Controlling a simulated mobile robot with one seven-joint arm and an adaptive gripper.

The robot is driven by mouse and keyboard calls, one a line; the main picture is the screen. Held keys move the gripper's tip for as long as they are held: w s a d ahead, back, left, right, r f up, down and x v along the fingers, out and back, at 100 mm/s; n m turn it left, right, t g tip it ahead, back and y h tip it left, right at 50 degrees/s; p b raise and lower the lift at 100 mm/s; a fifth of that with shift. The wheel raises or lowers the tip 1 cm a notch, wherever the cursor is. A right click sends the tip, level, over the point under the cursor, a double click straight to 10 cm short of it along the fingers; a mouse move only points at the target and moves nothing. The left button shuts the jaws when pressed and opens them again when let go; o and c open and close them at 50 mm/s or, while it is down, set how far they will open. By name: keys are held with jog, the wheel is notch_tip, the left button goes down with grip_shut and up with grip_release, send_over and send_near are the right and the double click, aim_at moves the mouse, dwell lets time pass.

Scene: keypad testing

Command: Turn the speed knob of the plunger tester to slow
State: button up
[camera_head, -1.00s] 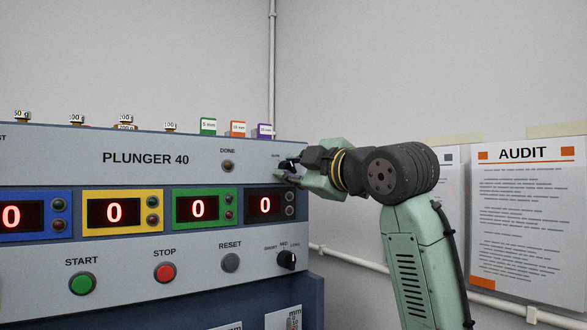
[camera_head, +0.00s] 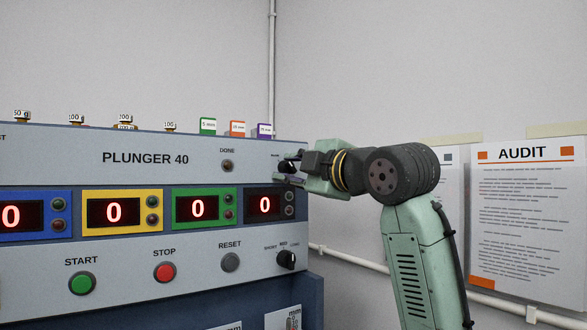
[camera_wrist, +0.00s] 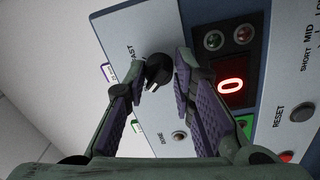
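The plunger tester (camera_head: 150,176) is a grey-blue panel marked PLUNGER 40. Its speed knob (camera_wrist: 158,70) is a small black knob near the panel's upper right corner, with the word FAST (camera_wrist: 129,53) beside it in the wrist view. In the head view the knob (camera_head: 287,166) is partly covered by my gripper (camera_head: 281,168). In the wrist view my gripper (camera_wrist: 162,62) has its two purple-padded fingers apart, one on each side of the knob. I cannot tell whether either pad touches it. A pale mark shows on the knob, but its exact setting is unclear.
A black SHORT/MID/LONG knob (camera_head: 286,260) sits lower on the panel, right of the RESET button (camera_head: 230,263). A red zero display (camera_head: 265,205) lies just below my gripper. The wall is right.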

jog(key=o, duration=0.4)
jog(key=v, duration=1.2)
jog(key=shift+r, duration=0.1)
